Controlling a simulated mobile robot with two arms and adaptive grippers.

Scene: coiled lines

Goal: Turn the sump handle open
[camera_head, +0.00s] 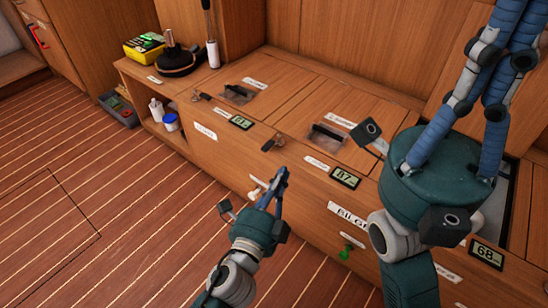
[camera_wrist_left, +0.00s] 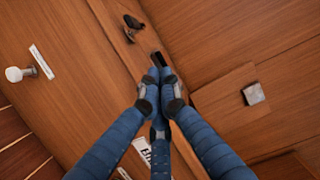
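A small dark turn handle (camera_head: 273,142) sits on the front edge of the wooden bench. A similar handle (camera_head: 201,96) is farther left. Their labels are too small to read, so I cannot tell which is the sump handle. My left gripper (camera_head: 282,178) is in front of the bench, below the nearer handle and apart from it. Its blue fingers are drawn together and empty. In the left wrist view the fingertips (camera_wrist_left: 160,75) meet below a dark handle (camera_wrist_left: 132,27). My right gripper (camera_head: 505,70) is close at the right; its fingertips are cut off or overlapping.
A white knob (camera_head: 256,189) and a green knob (camera_head: 345,253) stick out from the bench front. Small displays (camera_head: 345,178) line its edge. Clear hatch covers (camera_head: 327,135) are on top. The floor at left is open.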

